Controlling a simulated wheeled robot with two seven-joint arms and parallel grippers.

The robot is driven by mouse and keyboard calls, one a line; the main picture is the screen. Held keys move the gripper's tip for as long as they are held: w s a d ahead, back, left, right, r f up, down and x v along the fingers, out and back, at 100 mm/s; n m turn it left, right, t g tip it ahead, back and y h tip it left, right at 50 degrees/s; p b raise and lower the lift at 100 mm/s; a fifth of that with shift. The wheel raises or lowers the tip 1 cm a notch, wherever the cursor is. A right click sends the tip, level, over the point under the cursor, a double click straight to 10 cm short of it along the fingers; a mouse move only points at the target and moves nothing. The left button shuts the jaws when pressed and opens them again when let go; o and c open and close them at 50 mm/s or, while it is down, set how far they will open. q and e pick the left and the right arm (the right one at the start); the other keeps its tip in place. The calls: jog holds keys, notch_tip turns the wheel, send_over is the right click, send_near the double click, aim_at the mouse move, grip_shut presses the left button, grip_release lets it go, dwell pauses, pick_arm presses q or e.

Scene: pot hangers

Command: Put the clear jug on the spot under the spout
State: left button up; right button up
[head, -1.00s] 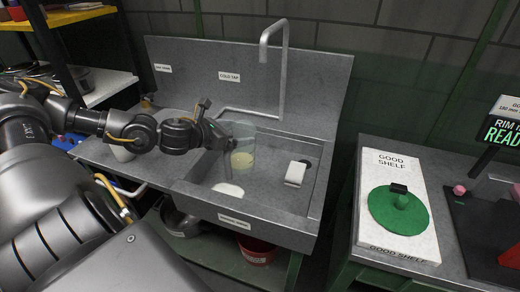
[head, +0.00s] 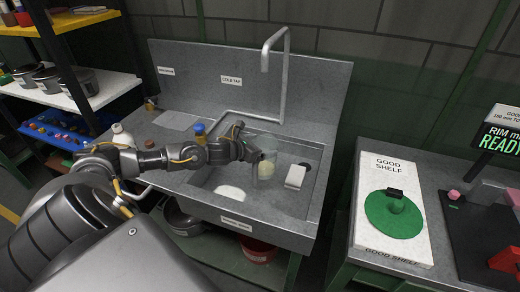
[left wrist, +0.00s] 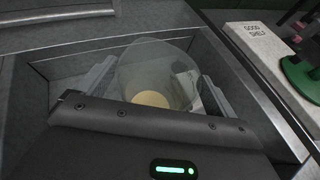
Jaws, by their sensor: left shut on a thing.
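The clear jug (head: 265,148) is a see-through vessel with a pale yellow bottom, over the sink basin (head: 222,176) in the head view. My left gripper (head: 260,160) is shut on the jug. In the left wrist view the jug (left wrist: 158,75) stands between the two fingers, its wide mouth toward the camera. Whether its base touches the basin floor I cannot tell. The spout is the bent end of the grey cold tap pipe (head: 285,75), which rises behind the jug and leans forward above it. I cannot make out a marked spot under the spout. My right gripper is not in view.
The good shelf board (head: 378,240) with a green disc is on the right bench.

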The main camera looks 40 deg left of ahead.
pick_arm(q)
notch_tip(320, 180, down, 2)
jog(key=shift+f, duration=0.15)
jog(key=o, duration=1.1)
jog(key=shift+o, duration=0.2)
jog(key=shift+s, duration=0.1)
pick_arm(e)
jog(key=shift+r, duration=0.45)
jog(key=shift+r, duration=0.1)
pick_arm(q)
jog(key=b+v, duration=0.2)
jog(key=v, duration=1)
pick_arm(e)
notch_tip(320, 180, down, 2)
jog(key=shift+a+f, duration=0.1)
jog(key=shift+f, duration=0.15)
